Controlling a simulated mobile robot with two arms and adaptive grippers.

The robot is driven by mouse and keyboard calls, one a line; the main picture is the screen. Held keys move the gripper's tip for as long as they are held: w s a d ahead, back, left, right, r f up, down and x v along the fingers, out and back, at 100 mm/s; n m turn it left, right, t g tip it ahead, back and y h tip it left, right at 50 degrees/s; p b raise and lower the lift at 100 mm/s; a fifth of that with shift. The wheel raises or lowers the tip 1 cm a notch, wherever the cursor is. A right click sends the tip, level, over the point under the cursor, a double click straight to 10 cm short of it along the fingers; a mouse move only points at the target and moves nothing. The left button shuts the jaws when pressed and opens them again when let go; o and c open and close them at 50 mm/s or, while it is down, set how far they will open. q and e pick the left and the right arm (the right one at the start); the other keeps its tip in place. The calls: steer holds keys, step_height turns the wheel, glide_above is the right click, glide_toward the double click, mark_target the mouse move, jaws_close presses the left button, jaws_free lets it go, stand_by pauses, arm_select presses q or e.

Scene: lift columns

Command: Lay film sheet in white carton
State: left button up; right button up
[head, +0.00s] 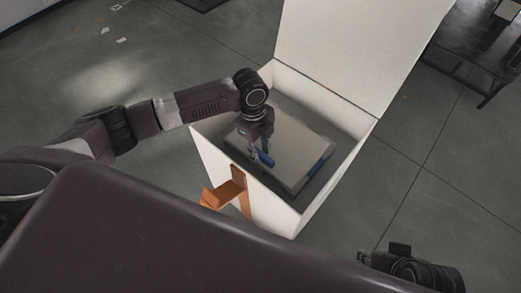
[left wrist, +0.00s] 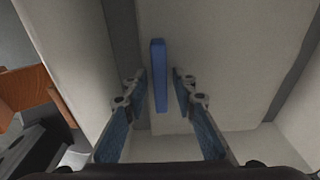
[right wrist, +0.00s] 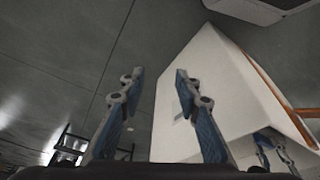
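The white carton (head: 214,157) stands open with its lid raised at the back. The film sheet (head: 290,140), a flat pale panel with blue strips at opposite edges, lies inside it on a dark grey surface. My left gripper (head: 261,157) is down inside the carton at the sheet's left edge. In the left wrist view its fingers are apart, with the blue strip (left wrist: 158,75) between them and gaps on both sides. My right gripper (right wrist: 157,85) is open and empty, outside the carton, whose outer wall (right wrist: 205,95) shows in the right wrist view.
An orange-brown bracket-like piece (head: 238,185) stands at the carton's near left wall. A dark table or rack (head: 468,72) is at the upper right. Small scraps (head: 122,40) lie on the grey floor at the upper left.

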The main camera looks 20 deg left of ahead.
arm_select(q)
steer(key=shift+r, duration=0.15)
